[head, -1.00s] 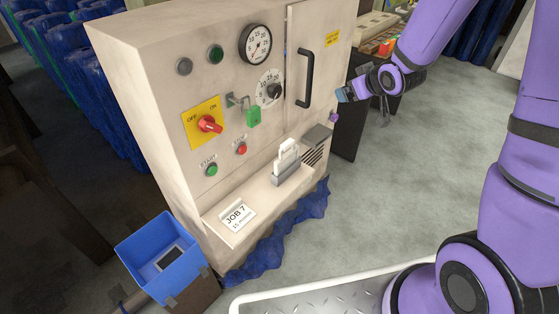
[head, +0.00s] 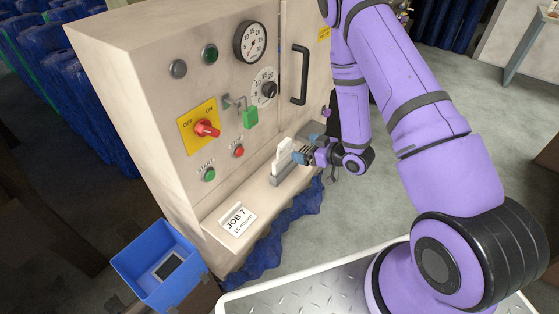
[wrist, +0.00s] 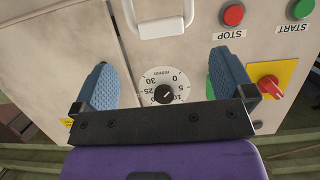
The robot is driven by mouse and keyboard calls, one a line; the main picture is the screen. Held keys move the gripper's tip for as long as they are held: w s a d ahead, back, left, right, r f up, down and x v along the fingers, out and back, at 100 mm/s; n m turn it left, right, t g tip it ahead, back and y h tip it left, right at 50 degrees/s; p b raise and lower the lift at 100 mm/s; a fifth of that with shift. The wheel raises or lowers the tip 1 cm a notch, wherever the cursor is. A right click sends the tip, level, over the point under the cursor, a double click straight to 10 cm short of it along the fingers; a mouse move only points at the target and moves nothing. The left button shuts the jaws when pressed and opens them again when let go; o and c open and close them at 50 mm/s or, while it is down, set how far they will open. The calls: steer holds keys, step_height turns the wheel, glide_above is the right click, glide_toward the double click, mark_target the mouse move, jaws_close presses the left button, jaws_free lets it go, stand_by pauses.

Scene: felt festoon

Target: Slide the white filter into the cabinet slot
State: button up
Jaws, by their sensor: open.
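The white filter (head: 284,152), with a looped handle on top, stands upright in a grey holder (head: 287,178) on the cabinet's front ledge. Its white handle (wrist: 162,24) shows at the top of the wrist view. My gripper (head: 300,154) is beside the filter, on its right in the head view, and hides part of the ledge. In the wrist view my gripper (wrist: 165,82) has its two blue fingers wide apart with nothing between them. The cabinet (head: 150,100) has a closed door with a black handle (head: 300,75). I cannot make out the slot.
Above the ledge are a red switch (head: 207,128), a green padlock (head: 251,118), a dial (head: 264,87) and start and stop buttons. A job card (head: 238,220) lies on the ledge. A blue bin (head: 160,265) stands at lower left.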

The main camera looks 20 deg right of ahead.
mark_target(287, 143)
steer(key=x, duration=0.4)
steer(key=shift+w+a+f, duration=0.1)
steer(key=shift+a+f, duration=0.1)
steer(key=shift+a, duration=0.1)
steer(key=shift+r+x, duration=0.15)
steer(key=shift+x, duration=1.45)
steer(key=shift+r+x, duration=0.2)
steer(key=shift+x, duration=1.35)
steer(key=shift+w, duration=0.15)
steer(key=shift+c, duration=0.5)
steer(key=c, duration=0.8)
